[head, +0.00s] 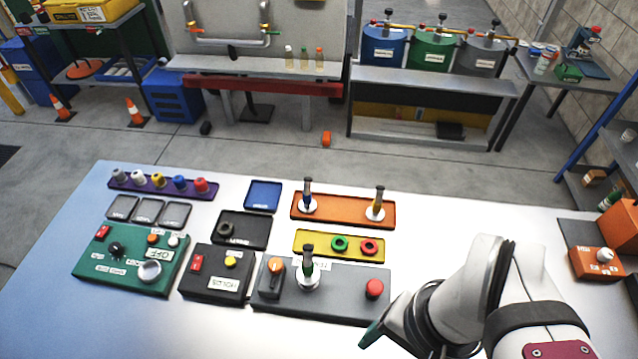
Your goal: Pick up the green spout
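The green spout (308,266) stands upright on a white round base on the grey panel (335,298), between an orange knob and a red button. It has a dark top and a green band. My arm reaches in at the lower right. What seems to be my gripper (374,334), a dark green tip, is right of and nearer than the grey panel, apart from the spout. Its fingers are not clearly visible.
A yellow tray (318,252) with a green ring and a red ring lies just behind the grey panel. A black box (215,286) and a green control box (95,262) stand to the left. An orange box (600,270) is at the right. The white table between is bare.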

